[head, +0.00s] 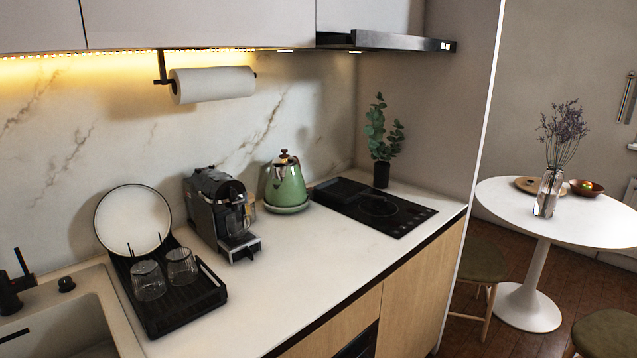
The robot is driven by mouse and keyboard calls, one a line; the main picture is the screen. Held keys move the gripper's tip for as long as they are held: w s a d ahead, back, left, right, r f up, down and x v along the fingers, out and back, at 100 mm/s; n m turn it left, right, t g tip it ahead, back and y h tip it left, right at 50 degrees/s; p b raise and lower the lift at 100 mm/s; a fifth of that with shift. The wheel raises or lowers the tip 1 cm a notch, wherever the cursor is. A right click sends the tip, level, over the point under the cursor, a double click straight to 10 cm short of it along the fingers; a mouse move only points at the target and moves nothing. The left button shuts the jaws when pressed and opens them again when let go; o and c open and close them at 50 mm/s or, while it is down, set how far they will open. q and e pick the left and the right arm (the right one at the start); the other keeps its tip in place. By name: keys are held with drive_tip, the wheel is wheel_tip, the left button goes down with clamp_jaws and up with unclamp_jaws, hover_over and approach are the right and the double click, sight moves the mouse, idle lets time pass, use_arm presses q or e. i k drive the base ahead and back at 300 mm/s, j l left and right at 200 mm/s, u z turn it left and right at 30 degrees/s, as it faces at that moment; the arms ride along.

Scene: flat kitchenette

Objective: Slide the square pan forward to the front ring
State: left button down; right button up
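The black induction hob (408,222) is set in the white counter at the right end. A dark, low square shape, which looks like the square pan (338,189), sits on the hob's back left part. Its edges are hard to tell against the black glass, and I cannot make out a handle. A round ring (378,206) shows on the hob nearer the counter's front edge, and nothing stands on it. Neither of my grippers is in view.
A green kettle (286,188) stands close to the hob's left side. A coffee machine (218,208) and a black drying rack (183,312) with glasses are farther left. The counter (300,256) before the kettle is clear. The range hood (400,42) hangs above.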

sight(341, 190)
drive_tip(key=u, duration=0.6)
drive_tip(key=i+l+u, duration=0.1)
drive_tip(key=l+u, duration=0.55)
drive_tip(key=u, duration=0.15)
drive_tip(key=i+l+u, duration=0.1)
drive_tip(key=l+u, duration=0.3)
